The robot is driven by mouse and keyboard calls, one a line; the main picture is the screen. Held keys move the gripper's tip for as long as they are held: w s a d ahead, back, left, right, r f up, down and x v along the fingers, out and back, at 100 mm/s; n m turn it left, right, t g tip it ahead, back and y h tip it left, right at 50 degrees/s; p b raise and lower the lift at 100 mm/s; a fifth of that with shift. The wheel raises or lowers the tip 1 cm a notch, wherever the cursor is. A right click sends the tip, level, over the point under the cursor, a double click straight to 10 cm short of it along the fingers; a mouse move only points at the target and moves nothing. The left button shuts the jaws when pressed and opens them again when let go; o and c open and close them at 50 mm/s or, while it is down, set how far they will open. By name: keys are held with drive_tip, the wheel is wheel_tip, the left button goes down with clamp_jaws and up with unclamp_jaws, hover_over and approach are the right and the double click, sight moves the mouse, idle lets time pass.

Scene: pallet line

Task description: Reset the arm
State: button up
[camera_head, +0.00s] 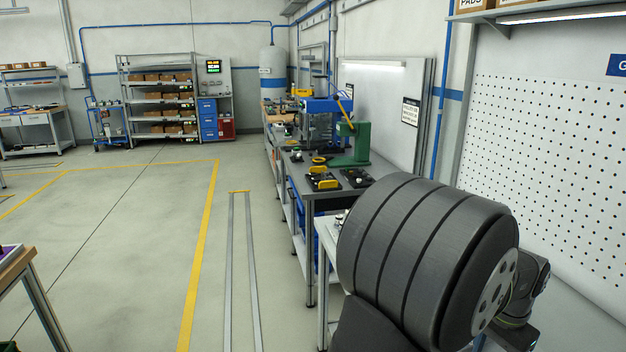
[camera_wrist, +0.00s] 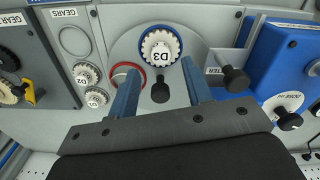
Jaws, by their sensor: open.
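In the wrist view my gripper (camera_wrist: 161,68) has two blue fingers spread apart, with nothing held between them. Just beyond the fingertips is a white toothed gear marked D3 (camera_wrist: 160,47) on a round grey plate (camera_wrist: 125,50). I cannot tell the gap between fingertips and gear. A black knob (camera_wrist: 160,92) shows between the fingers. In the camera_head view my own large dark arm link fills the lower right, and my gripper cannot be made out there.
The wrist view shows smaller gears (camera_wrist: 86,74) at left, a red-rimmed ring (camera_wrist: 122,76), another black knob (camera_wrist: 236,79) and a blue unit (camera_wrist: 275,65) at right. In the camera_head view, a workbench (camera_head: 310,190) holds a green press (camera_head: 357,145). The floor (camera_head: 130,230) at left is largely clear.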

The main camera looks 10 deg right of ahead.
drive_tip(key=s+r, duration=0.7)
drive_tip(key=s, duration=0.5)
drive_tip(key=s+a+f, duration=0.2)
drive_tip(key=s+f, duration=0.1)
drive_tip(key=s, duration=0.5)
drive_tip(key=s+a+f, duration=0.2)
drive_tip(key=s+f, duration=0.1)
drive_tip(key=s, duration=0.5)
drive_tip(key=shift+n, duration=0.4)
drive_tip(key=w+d+f, duration=0.1)
drive_tip(key=w+f, duration=0.1)
drive_tip(key=w, duration=0.1)
drive_tip(key=w+d+f, duration=0.2)
drive_tip(key=w, duration=0.2)
drive_tip(key=w+d+f, duration=0.1)
drive_tip(key=w+f, duration=0.2)
drive_tip(key=shift+w+d, duration=0.35)
drive_tip(key=shift+w, duration=0.05)
drive_tip(key=shift+w+d+f, duration=0.1)
drive_tip(key=shift+w+f, duration=0.15)
drive_tip(key=shift+f, duration=0.3)
